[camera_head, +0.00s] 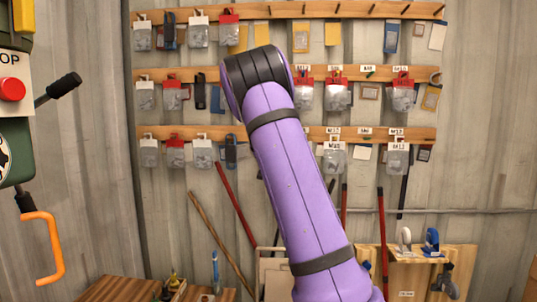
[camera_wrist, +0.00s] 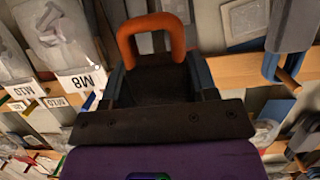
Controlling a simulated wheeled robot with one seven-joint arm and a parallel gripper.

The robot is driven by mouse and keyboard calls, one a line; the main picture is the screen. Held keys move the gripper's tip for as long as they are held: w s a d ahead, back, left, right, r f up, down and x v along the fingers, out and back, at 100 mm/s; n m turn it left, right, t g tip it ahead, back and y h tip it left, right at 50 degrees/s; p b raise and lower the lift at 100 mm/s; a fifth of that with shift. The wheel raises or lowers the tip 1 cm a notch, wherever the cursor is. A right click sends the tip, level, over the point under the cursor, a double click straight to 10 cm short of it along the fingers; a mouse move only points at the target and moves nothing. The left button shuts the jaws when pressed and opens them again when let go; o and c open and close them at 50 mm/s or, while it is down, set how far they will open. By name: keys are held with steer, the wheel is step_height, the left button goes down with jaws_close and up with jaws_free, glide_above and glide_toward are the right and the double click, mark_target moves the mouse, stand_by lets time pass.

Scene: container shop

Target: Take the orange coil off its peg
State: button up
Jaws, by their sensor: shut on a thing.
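The orange coil (camera_wrist: 153,21) shows in the wrist view at the top middle as a thick rounded loop. Its lower ends run down between the two fingers of my gripper (camera_wrist: 154,66), which is shut on it. The fingers stand on either side of the loop's lower part. No peg shows passing through the loop's opening, and I cannot tell whether the coil still touches its peg. In the head view my purple arm reaches up to the wall and hides the gripper and the coil.
Wooden peg rails (camera_head: 180,133) hold bagged parts, tags and small tools. In the wrist view, a blue-and-grey item (camera_wrist: 290,40) hangs close at right and clear bags (camera_wrist: 55,35) hang close at left. An orange hooked handle (camera_head: 43,250) and a red button (camera_head: 11,89) are at far left.

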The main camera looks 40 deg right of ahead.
steer(key=shift+s+a, duration=0.9)
steer(key=shift+a, duration=0.2)
